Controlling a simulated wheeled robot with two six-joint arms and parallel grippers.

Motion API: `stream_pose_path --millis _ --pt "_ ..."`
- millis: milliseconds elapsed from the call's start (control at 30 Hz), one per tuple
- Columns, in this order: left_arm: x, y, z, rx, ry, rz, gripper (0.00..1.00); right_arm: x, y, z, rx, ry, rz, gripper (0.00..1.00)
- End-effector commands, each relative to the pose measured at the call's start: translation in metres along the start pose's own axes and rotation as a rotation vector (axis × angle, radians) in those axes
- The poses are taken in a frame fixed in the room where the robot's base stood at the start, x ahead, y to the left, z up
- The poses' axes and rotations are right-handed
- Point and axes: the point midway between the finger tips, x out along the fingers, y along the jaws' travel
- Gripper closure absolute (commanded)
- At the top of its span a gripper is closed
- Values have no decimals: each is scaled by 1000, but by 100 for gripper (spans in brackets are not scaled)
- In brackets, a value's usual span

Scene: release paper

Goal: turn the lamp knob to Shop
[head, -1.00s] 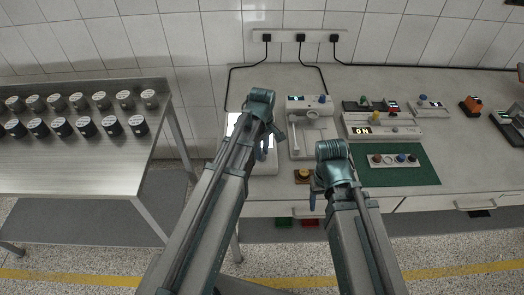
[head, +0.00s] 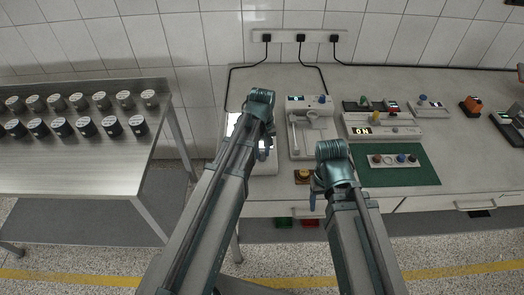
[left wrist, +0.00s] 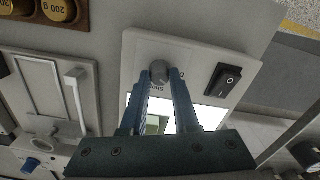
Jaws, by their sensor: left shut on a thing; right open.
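The lamp knob (left wrist: 158,72) is a small round grey knob on a pale lamp panel (left wrist: 137,47) in the left wrist view. My left gripper (left wrist: 160,78) has its two blue fingers on either side of the knob, shut on it. In the head view my left gripper (head: 262,152) is over the lamp box (head: 264,169), and the arm hides most of that box and the knob. My right gripper (head: 315,198) is open and empty at the bench's front edge.
A black rocker switch (left wrist: 229,80) sits on the same panel. A lever device (head: 310,125) stands right of the lamp. A green mat (head: 420,172) with a button box (head: 394,160) is further right.

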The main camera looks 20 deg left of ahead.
Motion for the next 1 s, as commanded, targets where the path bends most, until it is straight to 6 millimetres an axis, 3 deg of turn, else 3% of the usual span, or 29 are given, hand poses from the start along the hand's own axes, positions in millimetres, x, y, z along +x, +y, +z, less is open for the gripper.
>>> stream_pose_path --millis 1000 --pt "0 0 0 908 -1 0 100 0 0 0 0 0 0 35"
